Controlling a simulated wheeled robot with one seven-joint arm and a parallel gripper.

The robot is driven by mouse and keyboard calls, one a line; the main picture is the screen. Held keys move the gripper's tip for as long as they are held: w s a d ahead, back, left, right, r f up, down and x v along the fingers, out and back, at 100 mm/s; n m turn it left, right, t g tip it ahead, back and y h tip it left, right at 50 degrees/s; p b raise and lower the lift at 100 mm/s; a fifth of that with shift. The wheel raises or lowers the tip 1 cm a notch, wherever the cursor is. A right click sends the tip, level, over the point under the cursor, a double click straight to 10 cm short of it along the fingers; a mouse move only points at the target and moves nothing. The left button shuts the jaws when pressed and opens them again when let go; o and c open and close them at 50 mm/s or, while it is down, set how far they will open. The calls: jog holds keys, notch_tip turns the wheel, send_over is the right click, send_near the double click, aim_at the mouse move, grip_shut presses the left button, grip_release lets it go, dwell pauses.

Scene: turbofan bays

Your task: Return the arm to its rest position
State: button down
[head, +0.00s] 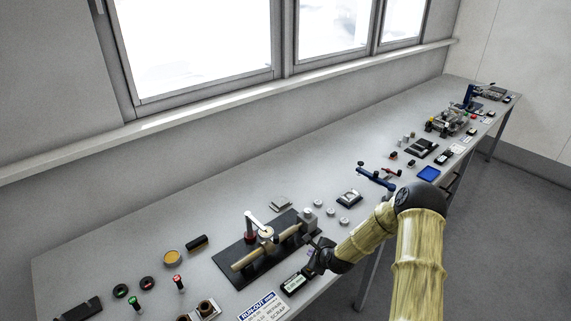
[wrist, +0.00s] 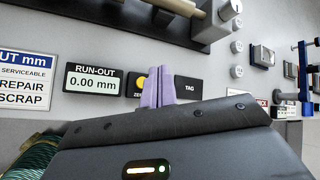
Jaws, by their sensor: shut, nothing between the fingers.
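My arm reaches in from the right over the long grey bench (head: 120,245). My gripper (head: 309,252) is low over the bench, just right of the run-out readout (head: 294,282) and in front of the black fixture. In the wrist view the two purple fingers of my gripper (wrist: 166,88) are together with nothing between them. The readout (wrist: 95,80) shows 0.00 mm.
A black fixture (head: 228,262) holding a tan shaft and dial gauge lies behind my gripper. A run-out sign (head: 262,306) is at the front edge. Bare bench lies behind the fixture.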

jog(key=s+r+n+g+h+b, duration=0.1)
jog(key=s+r+n+g+b, duration=0.1)
jog(key=s+r+n, duration=0.4)
jog(key=s+r+n+g+h+b, duration=0.1)
jog(key=s+r+n+g+b, duration=0.1)
jog(key=s+r+n, duration=0.5)
jog(key=s+r+n+g+b, duration=0.2)
jog(key=s+r+n, duration=0.4)
jog(key=s+n, duration=0.4)
jog(key=s, duration=0.5)
jog(key=shift+s+a+r+h, duration=0.2)
jog(key=shift+s+h, duration=0.1)
jog(key=shift+h, duration=0.1)
dwell(0.6)
